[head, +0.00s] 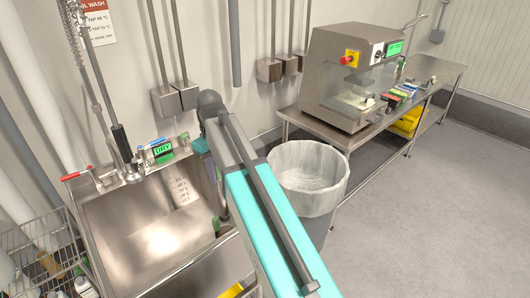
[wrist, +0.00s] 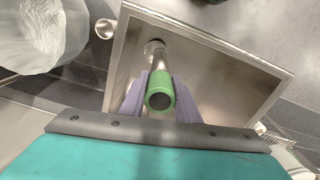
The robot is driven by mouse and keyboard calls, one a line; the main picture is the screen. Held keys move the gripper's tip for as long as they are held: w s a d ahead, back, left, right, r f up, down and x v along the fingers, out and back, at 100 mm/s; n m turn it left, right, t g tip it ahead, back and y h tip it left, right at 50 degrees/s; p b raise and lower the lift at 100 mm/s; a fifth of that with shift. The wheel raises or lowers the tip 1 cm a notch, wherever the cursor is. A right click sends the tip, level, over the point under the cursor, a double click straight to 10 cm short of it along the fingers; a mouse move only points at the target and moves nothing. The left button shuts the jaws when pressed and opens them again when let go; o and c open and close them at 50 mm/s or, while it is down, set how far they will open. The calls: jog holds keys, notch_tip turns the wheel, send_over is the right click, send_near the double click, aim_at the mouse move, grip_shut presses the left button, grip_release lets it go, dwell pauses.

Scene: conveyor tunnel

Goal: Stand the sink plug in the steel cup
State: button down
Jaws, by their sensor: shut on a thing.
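The sink plug (wrist: 167,80) is a steel tube with a green sleeve at its near end. In the wrist view my gripper (wrist: 160,88) is shut on the green sleeve, one grey-purple finger on each side. The tube points down over the sink (wrist: 215,75), its far end at a round ring in the sink floor; I cannot tell whether it is seated there. The steel cup (wrist: 105,28) seems to be the small round cup outside the sink's edge, near the bin.
A lined bin (head: 308,172) stands right of the sink. A steel bench (head: 440,80) with a machine (head: 345,75) stands beyond it. A tap column (head: 122,145) and a wire rack (head: 40,240) are at the left. The floor at right is clear.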

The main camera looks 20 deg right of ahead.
notch_tip(320, 180, up, 11)
jog(key=w+d, duration=0.1)
jog(key=shift+w+d+f, duration=0.15)
jog(key=shift+w+d, duration=0.1)
